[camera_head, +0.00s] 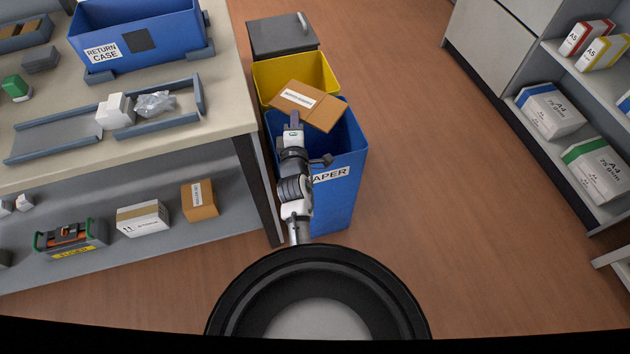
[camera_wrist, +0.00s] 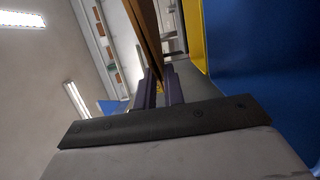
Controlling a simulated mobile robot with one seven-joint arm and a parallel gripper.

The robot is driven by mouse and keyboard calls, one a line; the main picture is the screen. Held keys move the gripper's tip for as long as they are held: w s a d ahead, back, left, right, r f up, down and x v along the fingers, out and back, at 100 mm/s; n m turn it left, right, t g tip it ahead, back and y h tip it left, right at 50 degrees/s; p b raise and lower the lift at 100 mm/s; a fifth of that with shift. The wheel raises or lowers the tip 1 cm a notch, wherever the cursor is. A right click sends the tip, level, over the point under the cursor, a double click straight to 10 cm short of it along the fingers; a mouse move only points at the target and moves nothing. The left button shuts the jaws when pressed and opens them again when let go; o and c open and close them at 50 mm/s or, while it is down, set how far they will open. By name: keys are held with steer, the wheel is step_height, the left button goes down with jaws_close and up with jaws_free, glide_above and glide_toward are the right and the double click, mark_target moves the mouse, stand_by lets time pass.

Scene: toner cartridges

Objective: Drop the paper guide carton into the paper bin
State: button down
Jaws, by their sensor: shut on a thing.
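A flat brown carton with a white label (camera_head: 308,106) is held above the open blue bin marked PAPER (camera_head: 340,190). My gripper (camera_head: 294,120) is shut on the carton's near edge. The carton is tilted and hides part of the bin's opening and part of the yellow bin behind. In the wrist view the carton (camera_wrist: 145,40) shows edge-on between the fingers of my gripper (camera_wrist: 160,88). The blue bin's side (camera_wrist: 265,60) fills the right of that view. The label's words are too small to read.
A yellow bin (camera_head: 315,72) and a grey lidded bin (camera_head: 282,38) stand behind the blue one. The workbench (camera_head: 225,110), with a blue RETURN CASE (camera_head: 150,30), is close on the left. Open floor (camera_head: 440,200) lies to the right, before shelves of paper packs.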

step_height(320, 180, down, 3)
steer(key=shift+f+b, duration=0.1)
steer(key=shift+b, duration=1.1)
steer(key=c, duration=1.4)
jaws_free()
steer(key=shift+s, duration=0.15)
